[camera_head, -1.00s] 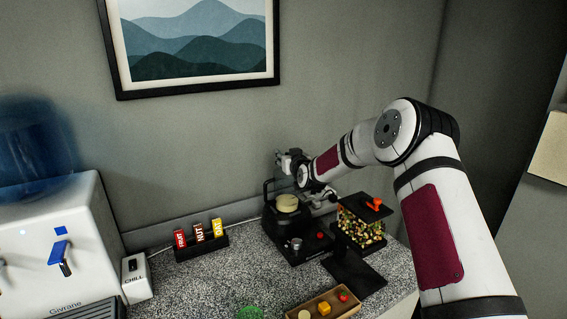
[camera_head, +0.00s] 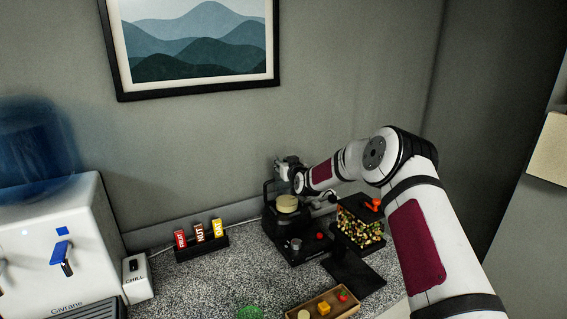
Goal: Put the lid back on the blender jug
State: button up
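The blender has a black base (camera_head: 305,248) with a red button and a small grey knob, and it stands on the speckled counter against the wall. Its jug (camera_head: 268,197) is partly hidden by my wrist; a dark handle-like edge shows on its left. A pale cream round thing (camera_head: 287,203) shows at the jug; I cannot tell whether it is the lid or something inside. My gripper (camera_head: 282,166) is just above the jug, small and seen from behind. Its fingers are not clear, and I cannot tell whether it holds the lid.
A dispenser of mixed pieces (camera_head: 362,229) with an orange knob stands right of the blender, close under my arm. A wooden tray (camera_head: 323,306) with small foods is in front. A bar rack (camera_head: 203,247), a chill box (camera_head: 137,280) and a water cooler (camera_head: 75,230) are left.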

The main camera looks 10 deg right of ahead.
jog(key=o, duration=0.7)
jog(key=shift+f, duration=0.1)
jog(key=p+v, duration=0.1)
jog(key=v, duration=1.3)
jog(key=s+a+r+n+g+h, duration=0.1)
jog(key=s+r+g, duration=0.2)
jog(key=s+r, duration=0.55)
jog(key=s+a+r+g+h, duration=0.15)
jog(key=s+r, duration=0.45)
jog(key=s, duration=0.6)
jog(key=s+g, duration=0.2)
jog(key=s, duration=0.8)
jog(key=s+d+m+g, duration=0.1)
jog(key=s+g, duration=0.1)
jog(key=s, duration=0.9)
jog(key=s+m+g, duration=0.1)
jog(key=s+g, duration=0.1)
jog(key=s, duration=0.9)
jog(key=shift+s+d+r+y, duration=0.1)
jog(key=shift+d+r+y, duration=0.05)
jog(key=shift+y, duration=0.1)
